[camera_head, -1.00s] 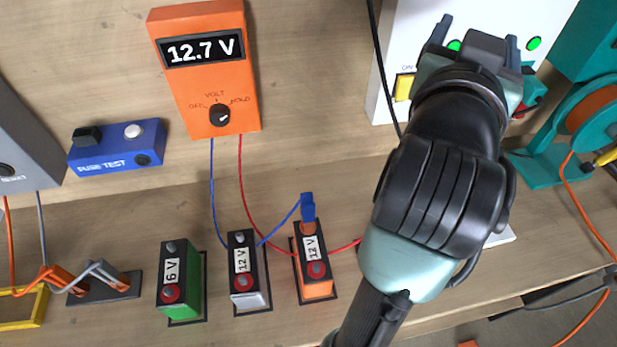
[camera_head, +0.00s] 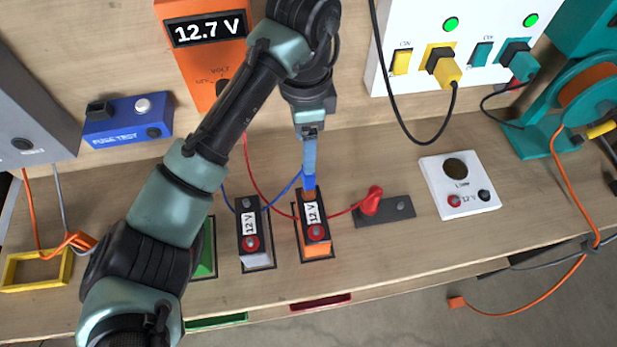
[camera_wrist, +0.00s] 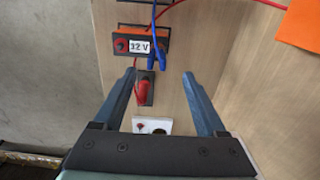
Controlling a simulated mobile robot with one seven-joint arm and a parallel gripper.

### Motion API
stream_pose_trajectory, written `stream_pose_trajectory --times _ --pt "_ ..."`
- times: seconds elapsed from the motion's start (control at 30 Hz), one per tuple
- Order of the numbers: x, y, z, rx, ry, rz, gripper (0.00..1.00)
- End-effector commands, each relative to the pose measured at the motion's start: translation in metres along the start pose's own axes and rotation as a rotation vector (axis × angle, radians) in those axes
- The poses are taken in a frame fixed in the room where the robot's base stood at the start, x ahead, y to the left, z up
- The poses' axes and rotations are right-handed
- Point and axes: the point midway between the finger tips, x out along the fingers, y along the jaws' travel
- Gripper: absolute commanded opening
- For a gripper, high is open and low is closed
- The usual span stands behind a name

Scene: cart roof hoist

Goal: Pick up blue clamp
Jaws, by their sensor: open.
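The blue clamp (camera_head: 309,183) sits on the back terminal of the orange 12 V battery (camera_head: 317,247), with a blue wire running from it. It also shows in the wrist view (camera_wrist: 156,58), at the battery's right end, beyond the fingertips. My gripper (camera_head: 309,168) points down above the clamp; its fingers appear edge-on and overlap the clamp's top in the head view. In the wrist view my gripper (camera_wrist: 159,76) is open, fingers wide apart, with nothing held between them. Whether a finger touches the clamp cannot be told.
A red clamp (camera_head: 371,200) rests on a dark plate to the right, near a white lamp box (camera_head: 459,185). A grey 12 V battery (camera_head: 253,235) stands to the left. The orange meter (camera_head: 197,70) reads 12.7 V. A power panel (camera_head: 415,35) has plugged cables.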

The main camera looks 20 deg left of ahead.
Motion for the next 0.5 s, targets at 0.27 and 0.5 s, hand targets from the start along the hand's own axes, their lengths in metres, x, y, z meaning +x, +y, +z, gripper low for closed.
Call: stream_pose_trajectory --times 0.27,0.5 --pt "0.049 0.001 -0.001 -0.003 0.002 0.001 0.74" --pt "0.067 0.002 -0.002 -0.002 0.002 -0.001 0.74"
